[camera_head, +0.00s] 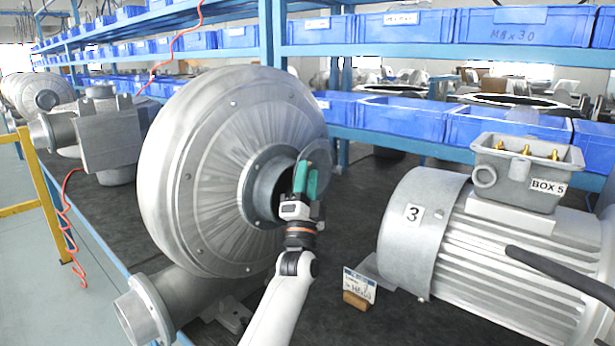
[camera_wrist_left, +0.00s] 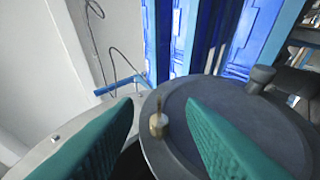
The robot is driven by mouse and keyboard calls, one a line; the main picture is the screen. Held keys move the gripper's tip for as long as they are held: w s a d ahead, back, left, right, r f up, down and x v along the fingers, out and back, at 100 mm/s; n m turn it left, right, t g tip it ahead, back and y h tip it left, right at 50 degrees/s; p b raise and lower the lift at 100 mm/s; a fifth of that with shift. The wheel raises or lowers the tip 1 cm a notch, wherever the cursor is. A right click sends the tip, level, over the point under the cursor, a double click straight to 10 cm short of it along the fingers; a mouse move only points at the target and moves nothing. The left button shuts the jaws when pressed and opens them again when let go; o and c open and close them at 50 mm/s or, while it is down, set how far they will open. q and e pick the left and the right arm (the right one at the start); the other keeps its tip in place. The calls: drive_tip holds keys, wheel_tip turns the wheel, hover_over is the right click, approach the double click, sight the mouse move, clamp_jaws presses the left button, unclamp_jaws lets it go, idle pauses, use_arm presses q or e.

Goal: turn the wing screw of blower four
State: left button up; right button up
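A large grey round blower (camera_head: 215,150) stands left of centre in the head view. A dark round cover (camera_head: 320,158) stands by its central inlet pipe, partly behind my gripper. No number shows on this blower. In the left wrist view the cover (camera_wrist_left: 262,125) fills the lower right, with a small brass screw (camera_wrist_left: 158,124) at its left edge. My left gripper (camera_head: 306,178) has teal fingers in front of the inlet. Its fingers (camera_wrist_left: 165,120) are apart, and the screw shows in the gap between them, not held. My right gripper is out of view.
A grey motor (camera_head: 470,235) marked 3, with a box marked BOX 5 (camera_head: 528,180), stands on the right. A small tag (camera_head: 358,287) stands on the dark bench (camera_head: 368,195). Blue bins (camera_head: 402,115) line the shelves behind. A yellow rail (camera_head: 38,170) is at left.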

use_arm(q)
drive_tip(key=p+v, duration=0.1)
drive_tip(key=v, duration=0.6)
drive_tip(key=shift+p, duration=0.35)
drive_tip(key=shift+a, duration=0.1)
